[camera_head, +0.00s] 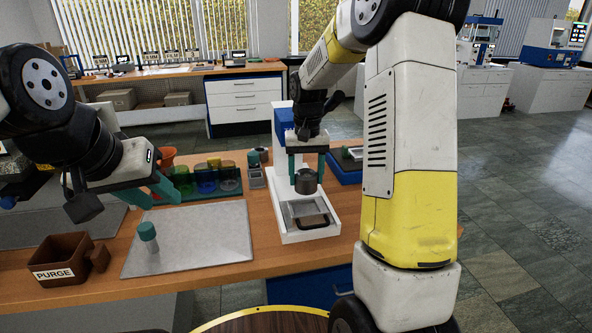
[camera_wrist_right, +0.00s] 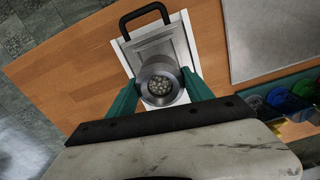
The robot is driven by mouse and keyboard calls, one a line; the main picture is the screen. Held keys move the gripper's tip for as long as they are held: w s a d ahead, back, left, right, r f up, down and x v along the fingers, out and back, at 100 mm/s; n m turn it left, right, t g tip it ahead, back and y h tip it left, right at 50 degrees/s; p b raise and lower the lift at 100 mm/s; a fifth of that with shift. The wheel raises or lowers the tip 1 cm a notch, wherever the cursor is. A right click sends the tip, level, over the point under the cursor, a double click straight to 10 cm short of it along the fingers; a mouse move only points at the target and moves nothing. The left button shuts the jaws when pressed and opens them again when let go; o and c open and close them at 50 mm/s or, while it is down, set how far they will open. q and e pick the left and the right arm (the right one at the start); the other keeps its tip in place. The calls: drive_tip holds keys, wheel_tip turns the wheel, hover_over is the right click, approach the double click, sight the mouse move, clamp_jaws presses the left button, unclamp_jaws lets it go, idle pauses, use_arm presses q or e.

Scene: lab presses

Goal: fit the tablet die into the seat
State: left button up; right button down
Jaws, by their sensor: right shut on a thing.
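The tablet die, a grey metal ring-shaped cylinder (camera_head: 306,182), is held upright between the green fingers of my right gripper (camera_head: 306,172). In the right wrist view, the die (camera_wrist_right: 157,77) sits between both fingertips, with several pale round pieces visible inside its bore. It is over the white press (camera_head: 290,222), behind the grey tray-like plate (camera_head: 305,209) in its base. The seat cannot be made out; the die and gripper cover that area. I cannot tell whether the die touches the press. My left gripper (camera_head: 150,190) is open and empty above the grey mat's left edge.
A green-capped vial (camera_head: 148,237) stands on the grey mat (camera_head: 210,238). A brown PURGE bin (camera_head: 60,262) is at the left. Several coloured jars (camera_head: 206,179) stand in a rack behind the mat. A blue tray (camera_head: 345,170) lies right of the press. The mat's right half is clear.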

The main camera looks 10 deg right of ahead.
idle(0.3)
hover_over(305, 211)
drive_tip(key=shift+f, duration=2.85)
drive_tip(key=shift+f, duration=1.15)
drive_tip(key=shift+c, duration=1.6)
unclamp_jaws()
wheel_tip(305, 211, up, 6)
drive_tip(key=shift+r, duration=0.9)
